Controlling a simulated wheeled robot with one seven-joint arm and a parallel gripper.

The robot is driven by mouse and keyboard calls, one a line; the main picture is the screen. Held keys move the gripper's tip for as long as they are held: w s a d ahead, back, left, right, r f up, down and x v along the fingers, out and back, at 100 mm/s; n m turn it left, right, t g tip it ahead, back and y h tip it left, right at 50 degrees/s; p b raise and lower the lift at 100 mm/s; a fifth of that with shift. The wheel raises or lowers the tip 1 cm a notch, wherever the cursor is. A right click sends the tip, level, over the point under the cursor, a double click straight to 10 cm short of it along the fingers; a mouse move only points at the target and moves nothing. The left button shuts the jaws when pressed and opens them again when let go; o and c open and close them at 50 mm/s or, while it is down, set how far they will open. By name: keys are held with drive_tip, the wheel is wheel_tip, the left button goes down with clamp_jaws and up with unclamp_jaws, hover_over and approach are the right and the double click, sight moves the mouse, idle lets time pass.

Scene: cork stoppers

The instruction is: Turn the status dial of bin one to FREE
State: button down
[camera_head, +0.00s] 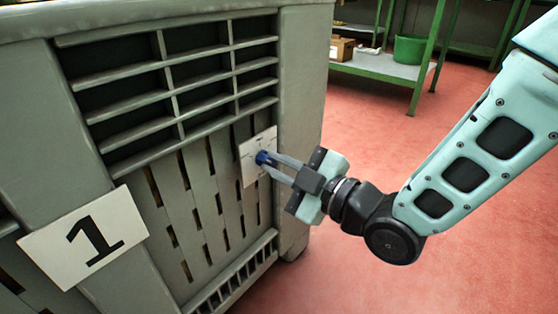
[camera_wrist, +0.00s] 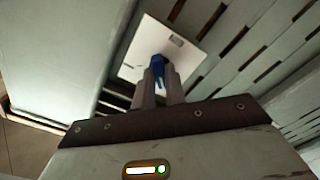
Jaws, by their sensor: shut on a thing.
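Bin one is a large grey slatted bin (camera_head: 205,190) that fills the left of the head view. A white sign (camera_head: 83,238) with a black "1" is fixed to its side. The status dial is a small blue knob (camera_head: 263,158) on a white plate (camera_head: 253,172) near the bin's right corner. The wrist view also shows the blue dial (camera_wrist: 157,66) and the white plate (camera_wrist: 140,54). My gripper (camera_head: 272,161) is shut on the dial, one finger on each side of it. The plate's lettering is too small to read, and I cannot tell which way the dial points.
A green shelf rack (camera_head: 385,68) with a green bucket (camera_head: 409,49) and a cardboard box (camera_head: 342,49) stands at the back. The red floor (camera_head: 400,135) between the bin and the rack is clear.

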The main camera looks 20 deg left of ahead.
drive_tip(key=m+p, duration=0.2)
drive_tip(key=m, duration=0.2)
drive_tip(key=shift+r+m, duration=0.1)
drive_tip(key=shift+m, duration=0.2)
drive_tip(key=shift+m+p, duration=1.3)
drive_tip(key=shift+m, duration=0.6)
drive_tip(key=c, duration=1.4)
unclamp_jaws()
drive_tip(key=shift+c, duration=0.2)
drive_tip(key=shift+d, duration=0.15)
